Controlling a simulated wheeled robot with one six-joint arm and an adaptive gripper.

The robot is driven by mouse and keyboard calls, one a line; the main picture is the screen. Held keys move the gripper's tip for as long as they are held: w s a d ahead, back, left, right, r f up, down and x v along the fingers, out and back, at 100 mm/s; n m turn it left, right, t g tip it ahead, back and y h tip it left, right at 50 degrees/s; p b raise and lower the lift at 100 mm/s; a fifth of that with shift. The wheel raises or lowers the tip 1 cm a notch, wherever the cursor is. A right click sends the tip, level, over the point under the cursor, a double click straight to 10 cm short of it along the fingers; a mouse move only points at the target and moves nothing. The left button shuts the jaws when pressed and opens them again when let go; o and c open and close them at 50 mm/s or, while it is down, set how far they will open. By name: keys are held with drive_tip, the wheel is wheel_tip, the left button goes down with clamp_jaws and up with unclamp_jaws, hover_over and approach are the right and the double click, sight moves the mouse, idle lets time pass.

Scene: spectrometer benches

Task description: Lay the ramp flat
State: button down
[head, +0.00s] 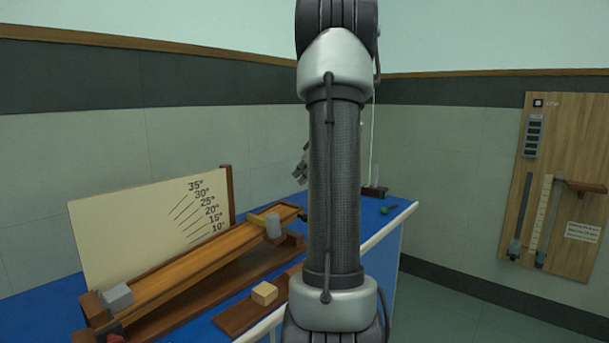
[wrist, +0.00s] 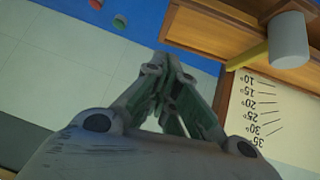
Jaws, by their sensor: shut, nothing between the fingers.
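The wooden ramp (head: 190,272) slopes up from lower left to right in the head view, its right end raised above a brown base. A cream angle board (head: 130,235) marked 10° to 35° stands behind it. A grey cylinder (head: 273,226) and a yellowish bar (head: 257,220) are at the raised end. My gripper (head: 303,168) is partly hidden behind my arm, above and beyond the ramp's raised end. In the wrist view its fingers (wrist: 163,62) are together and empty, with the ramp (wrist: 215,35) and the upside-down angle board (wrist: 270,115) to the right.
A grey block (head: 118,297) sits at the ramp's low end. A wooden block (head: 264,293) rests on a brown board in front. Small green items (head: 388,210) lie on the blue bench top farther back. A wooden panel (head: 560,180) hangs on the right wall.

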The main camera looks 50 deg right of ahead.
drive_tip(key=x, duration=0.6)
drive_tip(key=f, duration=0.3)
drive_tip(key=shift+s+d+f, duration=0.1)
drive_tip(key=shift+d, duration=0.1)
drive_tip(key=shift+f, duration=0.3)
drive_tip(key=shift+f, duration=0.1)
